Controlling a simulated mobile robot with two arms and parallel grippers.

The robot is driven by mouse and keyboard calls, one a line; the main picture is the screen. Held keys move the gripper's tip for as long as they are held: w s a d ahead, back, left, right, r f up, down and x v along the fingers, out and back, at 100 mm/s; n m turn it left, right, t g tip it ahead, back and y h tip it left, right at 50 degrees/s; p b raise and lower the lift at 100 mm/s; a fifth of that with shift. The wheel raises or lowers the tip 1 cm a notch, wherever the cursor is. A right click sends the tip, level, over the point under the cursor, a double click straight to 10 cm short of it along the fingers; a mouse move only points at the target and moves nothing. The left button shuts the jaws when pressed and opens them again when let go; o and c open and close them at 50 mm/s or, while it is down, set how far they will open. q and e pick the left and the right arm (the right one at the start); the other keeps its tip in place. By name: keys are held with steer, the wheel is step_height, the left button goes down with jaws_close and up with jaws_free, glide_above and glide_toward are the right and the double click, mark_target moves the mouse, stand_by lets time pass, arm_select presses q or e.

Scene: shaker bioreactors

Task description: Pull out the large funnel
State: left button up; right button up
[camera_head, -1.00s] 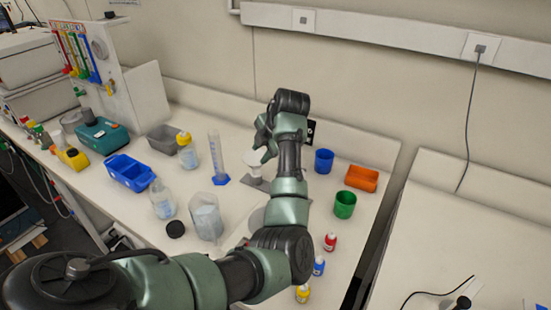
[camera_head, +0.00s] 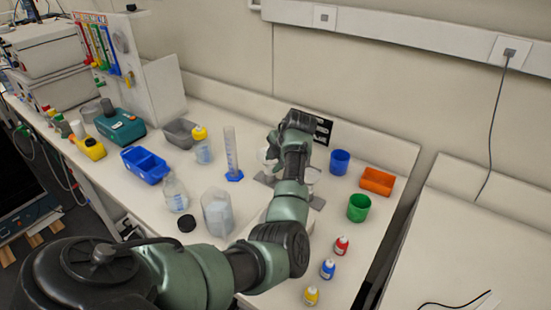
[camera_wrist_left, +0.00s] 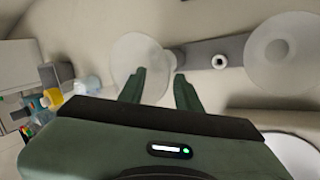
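Two pale translucent funnels stand in a grey flat holder (camera_wrist_left: 200,52). In the left wrist view one funnel (camera_wrist_left: 128,55) is at the left end, and the other funnel (camera_wrist_left: 280,52), which looks wider, is at the right end. In the head view the right-hand funnel (camera_head: 312,175) shows beside my arm. My left gripper (camera_wrist_left: 160,75) is open, its fingertips apart over the right edge of the left-hand funnel; I cannot tell whether they touch it. In the head view the left gripper (camera_head: 271,150) is above the holder, partly hiding the left-hand funnel. My right gripper is not in view.
A measuring cylinder (camera_head: 231,155) and a beaker (camera_head: 217,215) stand left of the arm. Small capped bottles, such as the red one (camera_head: 341,247), stand near the front.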

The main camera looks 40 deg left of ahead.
arm_select(q)
jaws_close()
steer(key=shift+r, duration=0.15)
steer(key=shift+r+p, duration=0.4)
steer(key=shift+r, duration=0.1)
steer(key=shift+r, duration=0.1)
steer(key=shift+r+p, duration=0.35)
